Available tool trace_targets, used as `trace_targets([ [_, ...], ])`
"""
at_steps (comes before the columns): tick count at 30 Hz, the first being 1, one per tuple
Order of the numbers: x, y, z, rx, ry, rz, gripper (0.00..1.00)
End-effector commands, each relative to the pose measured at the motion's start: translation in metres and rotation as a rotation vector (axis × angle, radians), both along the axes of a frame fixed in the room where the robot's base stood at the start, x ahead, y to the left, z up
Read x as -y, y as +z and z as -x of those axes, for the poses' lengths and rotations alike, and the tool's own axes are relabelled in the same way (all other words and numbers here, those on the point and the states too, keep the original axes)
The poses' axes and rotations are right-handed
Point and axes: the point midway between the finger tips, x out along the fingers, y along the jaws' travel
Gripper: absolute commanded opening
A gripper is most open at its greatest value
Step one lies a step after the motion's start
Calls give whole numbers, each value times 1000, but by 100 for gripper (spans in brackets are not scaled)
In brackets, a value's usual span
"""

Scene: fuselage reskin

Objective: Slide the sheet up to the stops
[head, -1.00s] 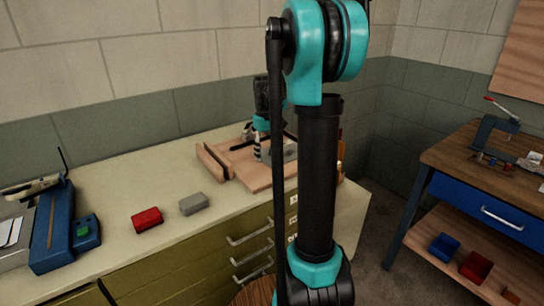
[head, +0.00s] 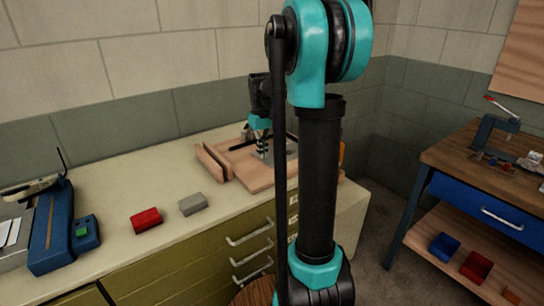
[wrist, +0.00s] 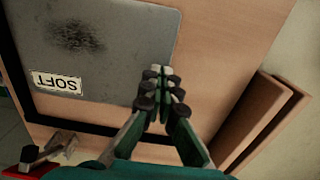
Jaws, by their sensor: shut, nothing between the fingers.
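The grey metal sheet (wrist: 110,45) lies flat on a wooden board (wrist: 225,40). It has a dark smudge and a label reading SOFT. In the head view the sheet (head: 291,149) is mostly hidden by my arm. A black bar, which looks like a stop (wrist: 85,125), runs along the sheet's lower edge, and another dark strip runs along its left edge.
Two upright wooden strips (wrist: 262,125) stand beside the board. On the bench (head: 120,180) are a red block (head: 146,220), a grey block (head: 193,204) and a blue device (head: 60,230) at the left. A red object (wrist: 30,165) lies near the wrist view's lower left.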

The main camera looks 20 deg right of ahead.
Motion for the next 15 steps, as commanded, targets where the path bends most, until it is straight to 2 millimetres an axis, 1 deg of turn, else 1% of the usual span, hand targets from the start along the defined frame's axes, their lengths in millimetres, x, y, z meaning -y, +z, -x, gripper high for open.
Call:
trace_targets([
  [15, -1, 37, 0, -1, 1, -2, 0],
])
